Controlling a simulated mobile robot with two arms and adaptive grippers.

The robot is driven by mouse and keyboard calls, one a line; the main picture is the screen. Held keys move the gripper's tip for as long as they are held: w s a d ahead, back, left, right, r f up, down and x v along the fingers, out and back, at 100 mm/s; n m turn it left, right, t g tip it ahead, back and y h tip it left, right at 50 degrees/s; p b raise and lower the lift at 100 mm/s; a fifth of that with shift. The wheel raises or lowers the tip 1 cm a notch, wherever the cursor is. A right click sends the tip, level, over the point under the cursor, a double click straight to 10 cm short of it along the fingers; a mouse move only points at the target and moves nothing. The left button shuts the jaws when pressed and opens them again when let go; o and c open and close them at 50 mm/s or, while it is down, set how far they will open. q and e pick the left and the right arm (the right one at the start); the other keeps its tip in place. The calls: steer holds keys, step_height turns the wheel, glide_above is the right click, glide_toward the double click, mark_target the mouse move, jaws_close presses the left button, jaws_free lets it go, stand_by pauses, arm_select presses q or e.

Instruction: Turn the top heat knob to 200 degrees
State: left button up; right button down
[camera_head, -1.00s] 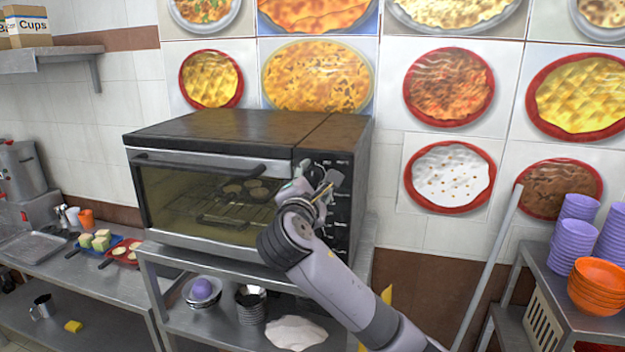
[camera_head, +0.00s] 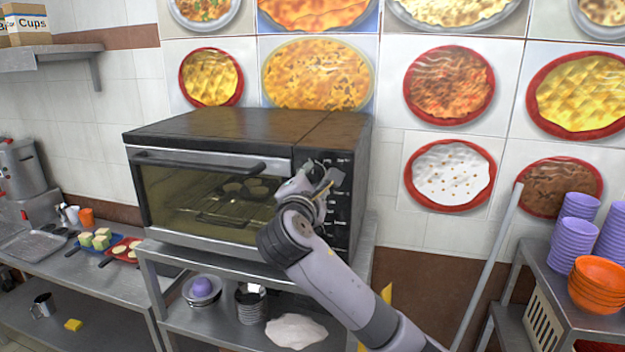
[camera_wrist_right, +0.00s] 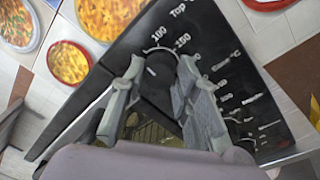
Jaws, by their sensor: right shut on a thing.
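The black toaster oven (camera_head: 235,120) stands on a steel stand, its glass door closed. Its control panel (camera_head: 342,215) runs down the right side of its front. My right gripper (camera_head: 318,180) is at the upper part of this panel. In the right wrist view, the gripper (camera_wrist_right: 152,85) is shut on the dark top heat knob (camera_wrist_right: 157,72), one finger on each side of it. The printed "Top" label and the marks 100 and 150 show beside the knob. The 200 mark and the knob's pointer cannot be made out. My left gripper is not in view.
A muffin tin sits on the rack inside the oven. Bowls and a white bag (camera_head: 296,331) lie on the shelf below. Purple bowls (camera_head: 573,243) and orange bowls (camera_head: 596,287) are stacked at the right. A grey pole (camera_head: 487,265) leans right of my arm.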

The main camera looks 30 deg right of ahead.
steer(key=m+b, duration=0.2)
steer(key=m, duration=0.1)
steer(key=f+m+b, duration=0.1)
steer(key=m+b, duration=0.1)
steer(key=shift+m, duration=0.4)
steer(key=m+h+b, duration=0.1)
steer(key=m+b, duration=0.4)
steer(key=m, duration=0.2)
steer(key=shift+w+a+f, duration=0.1)
steer(key=m+b, duration=0.2)
steer(key=m, duration=0.1)
steer(key=m+h+b, duration=0.1)
steer(key=m+b, duration=0.2)
steer(key=shift+w+m+g, duration=0.1)
steer(key=shift+m+g, duration=0.3)
steer(key=m+b, duration=0.2)
steer(key=m, duration=0.3)
steer(key=shift+g+b, duration=0.3)
steer(key=shift+b, duration=0.05)
steer(key=shift+m, duration=0.4)
steer(key=c, duration=1.2)
jaws_free()
steer(key=shift+a+r, duration=0.1)
steer(key=shift+r, duration=0.2)
